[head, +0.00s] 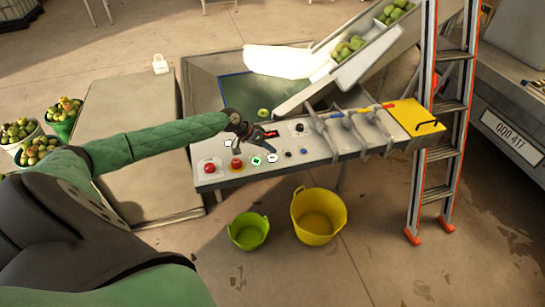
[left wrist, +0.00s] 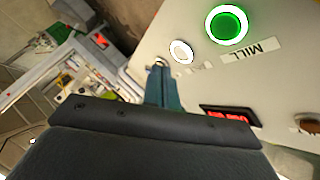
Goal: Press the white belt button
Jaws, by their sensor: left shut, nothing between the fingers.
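The white button (head: 272,158) sits on the grey control panel (head: 330,152), just right of the green button (head: 257,160). It also shows as a white disc in the left wrist view (left wrist: 181,51), beside the lit green button (left wrist: 229,24) labelled MILL. My left gripper (head: 266,146) is over the panel, on the far side of the white button. In the left wrist view its shut, empty fingers (left wrist: 159,68) point at the panel close beside the white button. I cannot tell whether they touch the surface. My right gripper is not in view.
A red button (head: 209,168) and a red-and-yellow stop button (head: 236,164) are at the panel's left. Dark knobs (head: 289,153) and levers (head: 350,125) lie right. A ladder (head: 449,105) stands farther right. Green (head: 248,231) and yellow (head: 319,215) buckets stand below.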

